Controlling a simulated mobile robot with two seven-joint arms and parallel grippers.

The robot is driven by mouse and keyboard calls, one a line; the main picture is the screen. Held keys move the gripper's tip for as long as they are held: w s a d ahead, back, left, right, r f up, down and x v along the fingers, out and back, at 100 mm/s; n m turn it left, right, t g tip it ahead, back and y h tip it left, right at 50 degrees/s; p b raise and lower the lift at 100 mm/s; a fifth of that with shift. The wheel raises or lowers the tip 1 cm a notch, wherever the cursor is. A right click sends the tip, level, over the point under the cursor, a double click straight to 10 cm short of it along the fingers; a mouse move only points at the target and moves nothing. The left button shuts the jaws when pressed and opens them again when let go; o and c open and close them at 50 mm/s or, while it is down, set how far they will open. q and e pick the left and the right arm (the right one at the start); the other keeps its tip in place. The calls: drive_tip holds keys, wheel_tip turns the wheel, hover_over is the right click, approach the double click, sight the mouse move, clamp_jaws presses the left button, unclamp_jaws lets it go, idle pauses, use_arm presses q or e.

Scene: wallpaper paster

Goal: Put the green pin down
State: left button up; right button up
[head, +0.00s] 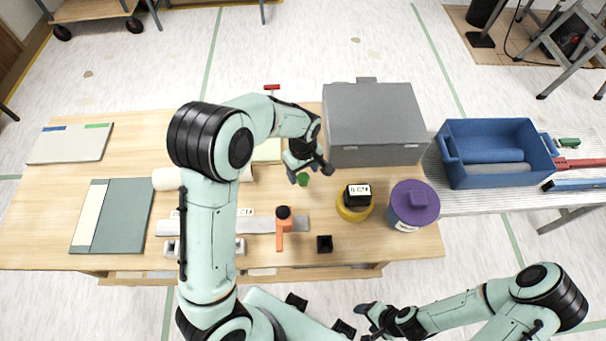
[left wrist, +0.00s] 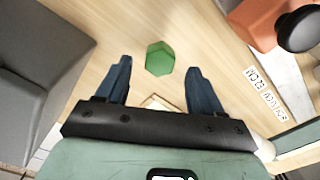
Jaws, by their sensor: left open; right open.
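The green pin (head: 303,179) stands on the wooden table (head: 330,255), in front of the grey toolbox. In the left wrist view the green pin (left wrist: 159,59) shows its hexagonal top and lies between and beyond my fingertips. My left gripper (head: 308,172) is open just over and beside the pin. Its two dark fingers (left wrist: 157,80) are spread wide with nothing between them. My right gripper (head: 370,318) is open and empty, low in front of the table's front edge.
A grey toolbox (head: 375,120) stands behind the pin. A blue tub (head: 492,150) stands on the right bench. Clear wood surrounds the pin.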

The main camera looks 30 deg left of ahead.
sight(303, 177)
use_arm(q)
wheel_tip(303, 177, up, 8)
drive_tip(key=shift+r+p, duration=0.25)
drive_tip(key=shift+p, duration=0.05)
drive_tip(key=shift+s, duration=0.1)
idle(0.4)
